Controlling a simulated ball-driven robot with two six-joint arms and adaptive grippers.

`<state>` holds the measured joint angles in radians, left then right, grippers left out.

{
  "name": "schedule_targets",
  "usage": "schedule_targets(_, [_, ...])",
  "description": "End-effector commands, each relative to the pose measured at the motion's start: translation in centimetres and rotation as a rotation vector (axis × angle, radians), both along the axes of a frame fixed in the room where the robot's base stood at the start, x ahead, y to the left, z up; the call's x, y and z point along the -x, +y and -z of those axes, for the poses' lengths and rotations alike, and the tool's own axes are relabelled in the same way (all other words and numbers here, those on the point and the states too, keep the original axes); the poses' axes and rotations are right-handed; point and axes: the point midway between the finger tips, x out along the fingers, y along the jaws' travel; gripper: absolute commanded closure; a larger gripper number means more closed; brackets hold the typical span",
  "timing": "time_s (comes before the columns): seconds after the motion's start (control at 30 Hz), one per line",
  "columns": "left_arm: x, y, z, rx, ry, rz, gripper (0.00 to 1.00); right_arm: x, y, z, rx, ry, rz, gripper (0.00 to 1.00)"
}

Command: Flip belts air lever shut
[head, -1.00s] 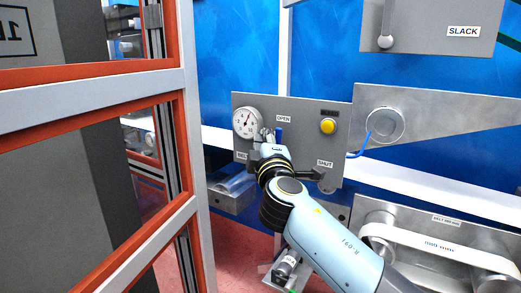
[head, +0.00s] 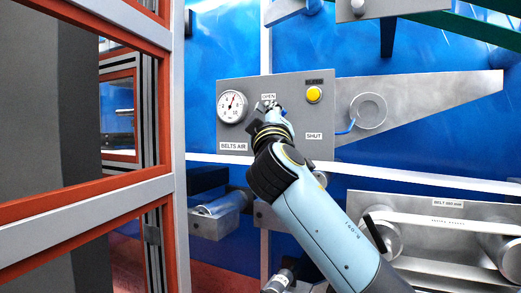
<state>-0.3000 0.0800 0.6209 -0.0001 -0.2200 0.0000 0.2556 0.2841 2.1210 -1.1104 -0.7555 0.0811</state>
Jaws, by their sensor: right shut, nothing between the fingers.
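The belts air panel (head: 290,88) is a grey plate on the blue wall, with a round white gauge (head: 232,107) at its left. Its OPEN label (head: 268,97) is at the top and its SHUT label (head: 314,136) at the lower right. My right gripper (head: 268,104) is shut, with its fingertips just at the OPEN label. A small blue part, probably the lever handle (head: 285,113), shows just right of the fingers. The rest of the lever is hidden behind my gripper; I cannot tell if they touch. My left gripper is not in view.
A yellow button (head: 314,95) sits right of the OPEN label. A bracket with a round boss (head: 368,110) stands right of the panel. A belt unit (head: 440,235) is at lower right. An orange and grey frame (head: 165,180) closes off the left side.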

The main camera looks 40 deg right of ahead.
Motion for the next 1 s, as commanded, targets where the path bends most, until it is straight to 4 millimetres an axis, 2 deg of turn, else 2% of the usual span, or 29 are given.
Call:
schedule_targets(0.03, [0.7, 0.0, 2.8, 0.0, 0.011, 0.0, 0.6, 0.1, -0.1, 1.6, -0.014, -0.033, 0.001, 1.0])
schedule_targets(0.3, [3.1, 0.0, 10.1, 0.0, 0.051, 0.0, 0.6, 0.9, -0.5, 2.4, -0.102, -0.238, 0.001, 1.0])
schedule_targets(0.4, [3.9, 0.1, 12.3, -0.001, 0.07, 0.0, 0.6, 1.2, -0.6, 2.5, -0.131, -0.308, 0.001, 1.0])
schedule_targets(0.5, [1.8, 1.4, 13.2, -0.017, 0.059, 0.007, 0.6, 1.5, -0.7, 2.5, -0.156, -0.367, 0.001, 1.0])
schedule_targets(0.8, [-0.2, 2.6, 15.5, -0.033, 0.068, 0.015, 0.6, 2.0, -0.9, 2.9, -0.213, -0.509, 0.001, 1.0])
schedule_targets(0.9, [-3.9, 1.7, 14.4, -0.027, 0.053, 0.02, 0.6, 2.2, -1.0, 3.0, -0.231, -0.553, 0.001, 1.0])
schedule_targets(1.0, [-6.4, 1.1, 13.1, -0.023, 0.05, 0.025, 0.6, 2.3, -1.0, 3.2, -0.249, -0.594, 0.002, 1.0])
